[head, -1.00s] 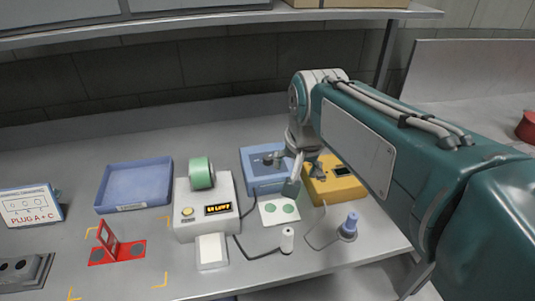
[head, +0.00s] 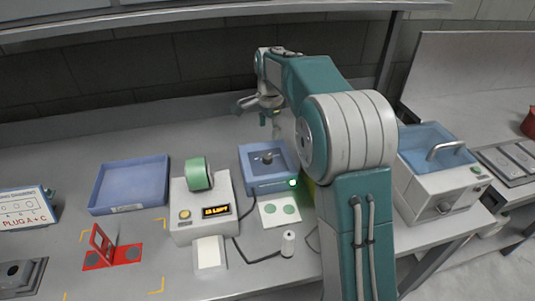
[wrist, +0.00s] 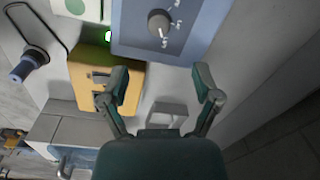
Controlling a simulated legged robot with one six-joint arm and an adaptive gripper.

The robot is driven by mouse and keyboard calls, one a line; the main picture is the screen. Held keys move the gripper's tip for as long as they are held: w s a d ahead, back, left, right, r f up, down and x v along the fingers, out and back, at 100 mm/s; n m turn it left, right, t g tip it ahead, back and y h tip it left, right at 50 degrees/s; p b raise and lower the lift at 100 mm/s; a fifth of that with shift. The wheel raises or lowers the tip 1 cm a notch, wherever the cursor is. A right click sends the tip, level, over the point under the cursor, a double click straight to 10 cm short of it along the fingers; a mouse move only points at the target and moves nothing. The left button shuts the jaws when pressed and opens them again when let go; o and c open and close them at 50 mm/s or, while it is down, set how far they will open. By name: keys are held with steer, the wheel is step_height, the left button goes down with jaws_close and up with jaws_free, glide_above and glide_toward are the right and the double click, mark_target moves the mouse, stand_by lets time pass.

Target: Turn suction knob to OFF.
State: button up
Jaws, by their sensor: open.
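A blue box (head: 268,180) stands on the bench, with a dark grey round knob (head: 267,157) on its top. In the wrist view the knob (wrist: 159,23) is near the top edge, with white marks around it that are too small to read. My gripper (head: 258,113) is open and empty, above and behind the blue box in the head view. In the wrist view its two fingertips (wrist: 160,77) are spread apart, and the knob lies beyond them, untouched. A green light (head: 292,183) glows at the box's right corner.
A yellow box (wrist: 120,82) stands beside the blue box, mostly hidden by my arm in the head view. A white unit with a green roll (head: 199,173) and a blue tray (head: 130,184) are to the left. A blue-topped machine (head: 440,170) is at the right.

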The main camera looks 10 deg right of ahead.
mark_target(268, 156)
step_height(268, 156, down, 10)
steer(key=shift+w+a+f, duration=0.15)
steer(key=shift+f, duration=0.05)
jaws_close()
